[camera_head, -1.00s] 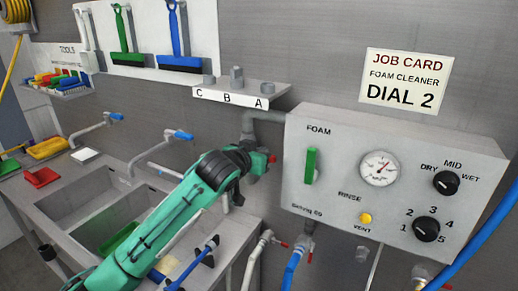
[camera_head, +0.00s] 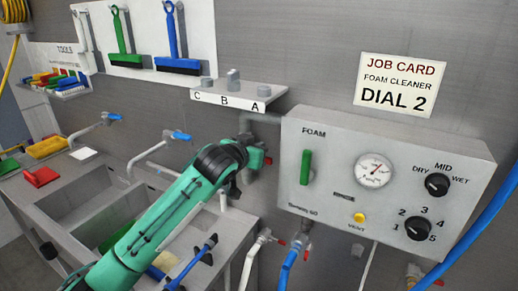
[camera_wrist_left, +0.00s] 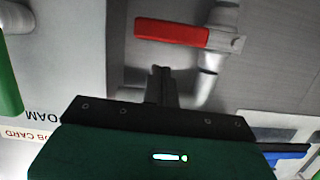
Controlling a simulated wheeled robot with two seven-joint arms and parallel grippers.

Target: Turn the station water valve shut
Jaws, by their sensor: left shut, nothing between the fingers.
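A red lever handle (camera_wrist_left: 172,30) on a grey pipe (camera_wrist_left: 208,85) shows upper middle in the left wrist view, lying sideways across it. In the head view only a small red end (camera_head: 267,160) shows beside my green arm, just left of the control panel; the arm hides the rest. My left gripper (camera_wrist_left: 160,72) is shut and empty. In the wrist view its fingertips are close to the red lever, with a visible gap between them. In the head view its fingers (camera_head: 234,188) are mostly hidden by my wrist. My right gripper is not in view.
The grey control panel (camera_head: 325,195) with a green handle (camera_head: 306,167), gauge and knobs stands close on the right. A shelf (camera_head: 240,95) marked C, B, A is above. Smaller red-handled and blue-handled taps are around. The sink bench (camera_head: 60,215) lies below left.

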